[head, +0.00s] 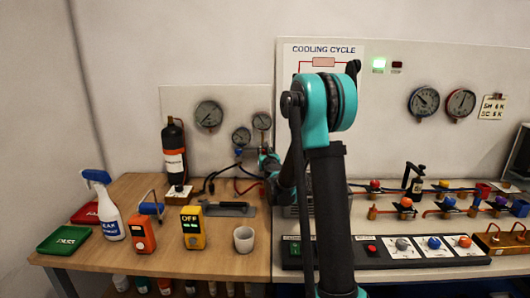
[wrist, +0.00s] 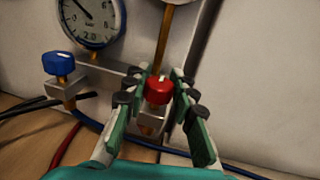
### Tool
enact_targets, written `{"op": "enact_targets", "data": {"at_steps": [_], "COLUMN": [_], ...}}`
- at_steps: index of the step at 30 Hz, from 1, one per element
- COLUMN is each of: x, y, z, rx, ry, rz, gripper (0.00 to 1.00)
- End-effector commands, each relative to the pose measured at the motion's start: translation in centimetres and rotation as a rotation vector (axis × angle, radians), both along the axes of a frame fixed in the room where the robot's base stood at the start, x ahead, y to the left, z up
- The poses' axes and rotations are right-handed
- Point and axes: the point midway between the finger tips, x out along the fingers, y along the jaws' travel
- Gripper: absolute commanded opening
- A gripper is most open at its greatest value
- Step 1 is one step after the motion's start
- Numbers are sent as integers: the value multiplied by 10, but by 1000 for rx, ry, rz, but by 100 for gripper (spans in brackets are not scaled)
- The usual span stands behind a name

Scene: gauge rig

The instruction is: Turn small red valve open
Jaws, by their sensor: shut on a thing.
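The small red valve (wrist: 158,91) is a round red knob with a pale mark on its top, set on a brass stem and a metal block. In the wrist view my gripper (wrist: 157,80) has its green fingers with dark pads on both sides of the knob, shut on it. In the head view my gripper (head: 267,162) is at the gauge panel, at the back of the wooden table, and the red knob is hidden behind my arm. A blue valve (wrist: 59,64) stands to the left of the red one, below a round gauge (wrist: 91,19).
Black and red hoses run below the valves. The wooden table holds a yellow box reading OFF (head: 193,228), an orange device (head: 140,233), a white cup (head: 244,240) and a spray bottle (head: 110,215). A control bench (head: 395,285) adjoins at right.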

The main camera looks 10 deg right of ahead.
Motion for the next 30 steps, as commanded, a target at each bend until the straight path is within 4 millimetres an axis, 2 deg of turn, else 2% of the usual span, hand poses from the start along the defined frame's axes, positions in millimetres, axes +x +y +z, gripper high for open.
{"op": "enact_targets", "data": {"at_steps": [9,10,15,25,30], "x": [0,0,0,-2,-21], "y": [0,0,0,0,0], "z": [0,0,0,0,0], "rx": [0,0,0,0,0], "ry": [0,0,0,0,0], "rz": [10,10,9,9,9], "gripper": [0,28,48,48,48]}}
